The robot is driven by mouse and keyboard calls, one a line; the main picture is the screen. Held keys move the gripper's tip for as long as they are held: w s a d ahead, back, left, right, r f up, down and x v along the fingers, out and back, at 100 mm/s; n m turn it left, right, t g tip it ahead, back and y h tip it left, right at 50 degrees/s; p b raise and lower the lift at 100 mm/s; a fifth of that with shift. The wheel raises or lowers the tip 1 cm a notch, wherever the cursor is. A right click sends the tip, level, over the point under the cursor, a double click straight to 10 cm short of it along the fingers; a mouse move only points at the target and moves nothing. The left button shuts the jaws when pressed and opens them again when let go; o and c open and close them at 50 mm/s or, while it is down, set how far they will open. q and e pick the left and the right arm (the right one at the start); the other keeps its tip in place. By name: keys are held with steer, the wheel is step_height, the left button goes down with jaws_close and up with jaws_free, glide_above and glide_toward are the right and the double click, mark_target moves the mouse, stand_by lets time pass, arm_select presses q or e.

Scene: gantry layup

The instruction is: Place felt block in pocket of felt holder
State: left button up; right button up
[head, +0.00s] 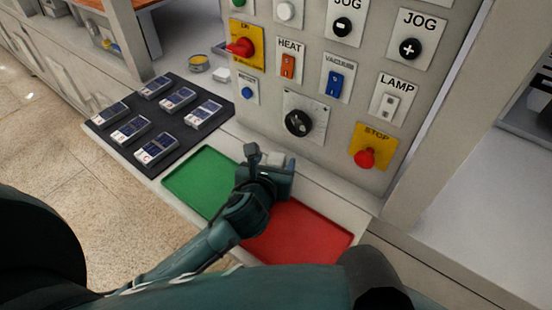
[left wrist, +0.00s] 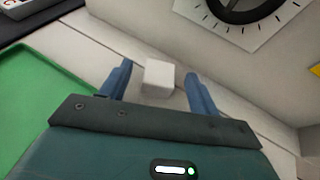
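A small white block (left wrist: 158,77), which looks like the felt block, shows in the left wrist view on the pale ledge below the control panel. My left gripper (left wrist: 159,69) is open, with one blue finger on each side of the block and a visible gap to both. In the head view the left gripper (head: 268,163) is over the ledge, between the panel and the trays, and largely hides the block. I cannot make out a felt holder with a pocket in either view. My right gripper is not in view.
A green tray (head: 192,178) and a red tray (head: 312,235) lie in front of the panel (head: 330,110) with its knobs and switches. A dark mat (head: 118,135) holds several boxed devices. A yellow tin (head: 198,64) stands behind. A dial (head: 298,122) is close to the gripper.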

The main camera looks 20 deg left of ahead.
arm_select(q)
steer(key=c, duration=1.1)
